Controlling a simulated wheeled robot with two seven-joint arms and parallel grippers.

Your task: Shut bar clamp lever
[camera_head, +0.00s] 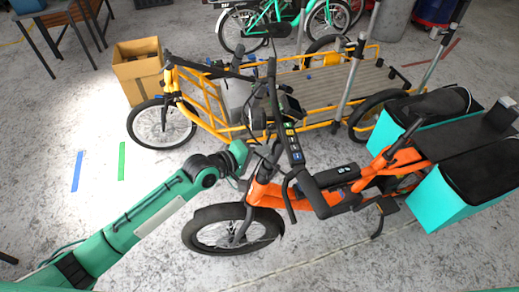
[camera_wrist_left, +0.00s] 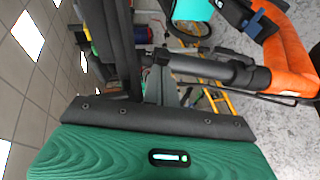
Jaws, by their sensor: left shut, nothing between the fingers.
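The orange cargo bike (camera_head: 267,194) stands upright in the middle of the head view, its front wheel toward the lower left. Its dark handlebar (camera_head: 291,150) rises above the orange front frame. My left gripper (camera_head: 262,160) is shut and empty, at the bike's front beside the steering column below the handlebar. I cannot tell whether it touches the bike. In the left wrist view the dark stem (camera_wrist_left: 215,70) runs into the orange frame (camera_wrist_left: 289,55), ahead of my green gripper body. The bar clamp lever is too small or hidden to make out. My right gripper is not in view.
A yellow cargo bike (camera_head: 205,118) with a flat grey bed stands close behind. Turquoise bags (camera_head: 462,190) hang at the orange bike's rear. A cardboard box (camera_head: 138,72) sits at the back left.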

